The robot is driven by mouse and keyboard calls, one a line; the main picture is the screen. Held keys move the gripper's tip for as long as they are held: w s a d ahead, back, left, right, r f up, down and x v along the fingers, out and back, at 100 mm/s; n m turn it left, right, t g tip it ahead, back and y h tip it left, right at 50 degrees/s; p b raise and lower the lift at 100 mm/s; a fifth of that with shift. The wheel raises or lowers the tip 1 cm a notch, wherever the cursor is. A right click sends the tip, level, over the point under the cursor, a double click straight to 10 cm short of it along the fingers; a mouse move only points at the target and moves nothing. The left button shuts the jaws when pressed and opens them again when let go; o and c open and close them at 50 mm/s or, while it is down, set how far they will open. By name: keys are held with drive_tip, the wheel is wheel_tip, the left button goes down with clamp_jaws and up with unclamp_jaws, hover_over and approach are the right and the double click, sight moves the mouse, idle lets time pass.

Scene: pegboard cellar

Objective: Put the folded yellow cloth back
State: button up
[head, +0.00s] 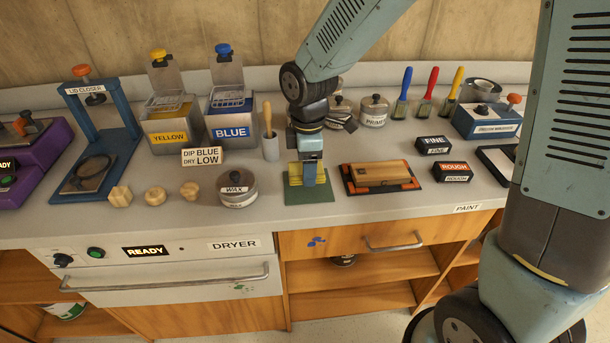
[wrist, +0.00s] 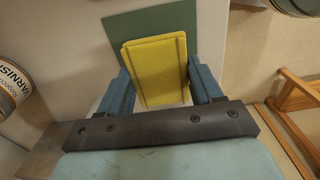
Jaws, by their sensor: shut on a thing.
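The folded yellow cloth (wrist: 157,70) is between the two blue fingers of my gripper (wrist: 160,88) in the wrist view. The fingers are shut on its sides. In the head view the cloth (head: 295,180) shows partly behind my gripper (head: 309,178), which points down over a green mat (head: 308,196). The mat also shows beyond the cloth in the wrist view (wrist: 125,27). The cloth is over the mat; I cannot tell whether it touches it. My fingers hide part of the cloth in the head view.
A wax tin (head: 238,190) stands left of the mat, and a wooden block on a dark tray (head: 380,190) lies to the right. A grey cup with a brush (head: 270,147) stands behind left. The counter's front edge (head: 350,224) is close in front.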

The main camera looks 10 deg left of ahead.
drive_tip(key=shift+w+a+f, duration=0.15)
drive_tip(key=shift+a+f, duration=0.1)
drive_tip(key=shift+f, duration=0.25)
wheel_tip(320, 180, down, 3)
drive_tip(key=shift+r, duration=0.1)
drive_tip(key=o, duration=1)
wheel_tip(320, 180, up, 12)
drive_tip(key=shift+r, duration=0.1)
drive_tip(key=shift+d, duration=0.1)
